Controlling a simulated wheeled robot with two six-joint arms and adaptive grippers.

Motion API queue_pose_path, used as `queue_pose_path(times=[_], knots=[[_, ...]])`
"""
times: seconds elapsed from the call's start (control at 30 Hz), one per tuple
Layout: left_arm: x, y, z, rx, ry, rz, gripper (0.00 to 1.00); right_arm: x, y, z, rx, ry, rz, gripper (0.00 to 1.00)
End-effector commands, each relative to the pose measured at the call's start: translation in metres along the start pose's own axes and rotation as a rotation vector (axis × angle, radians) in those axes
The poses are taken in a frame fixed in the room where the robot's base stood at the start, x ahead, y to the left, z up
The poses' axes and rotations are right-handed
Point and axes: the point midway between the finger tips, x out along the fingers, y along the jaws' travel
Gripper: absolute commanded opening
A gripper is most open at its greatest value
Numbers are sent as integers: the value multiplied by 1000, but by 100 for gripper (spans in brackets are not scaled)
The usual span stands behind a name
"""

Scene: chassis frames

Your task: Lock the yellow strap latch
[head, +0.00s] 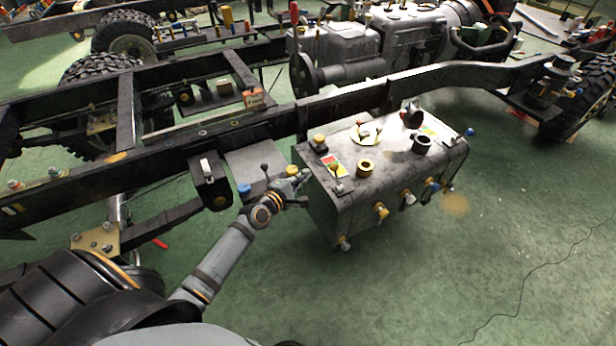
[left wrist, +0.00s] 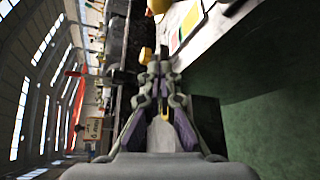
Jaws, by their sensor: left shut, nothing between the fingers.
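My left gripper (head: 301,174) is shut and empty, close to the left end of the grey box-shaped tank (head: 385,180). In the left wrist view its fingertips (left wrist: 158,62) come together near a small yellow piece (left wrist: 146,55); I cannot tell whether they touch. A yellow-topped fitting (head: 319,140) stands on the tank's upper left corner. Another yellow fitting (head: 382,210) sits on the tank's front face. I cannot tell for sure which yellow part is the strap latch. My right gripper is out of view.
The dark chassis rail (head: 350,98) runs behind the tank. A bracket box (head: 210,180) with a white lever hangs on the rail to the left. A brass ring (head: 365,167) and a black filler neck (head: 422,143) stand on the tank top.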

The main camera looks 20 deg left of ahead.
Motion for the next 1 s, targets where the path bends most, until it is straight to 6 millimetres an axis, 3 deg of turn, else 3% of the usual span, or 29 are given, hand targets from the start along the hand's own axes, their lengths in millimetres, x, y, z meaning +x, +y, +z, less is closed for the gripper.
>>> queue_pose_path(times=[0.1,0.33,0.4,0.6,1.0], knots=[[28,-2,0,-3,-1,4,0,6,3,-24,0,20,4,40],[78,-3,-1,0,-1,2,0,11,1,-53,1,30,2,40],[70,4,14,-1,-1,-1,0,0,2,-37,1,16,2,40],[63,1,34,0,1,-1,0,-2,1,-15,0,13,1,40],[61,-1,37,2,2,0,0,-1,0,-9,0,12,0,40]])
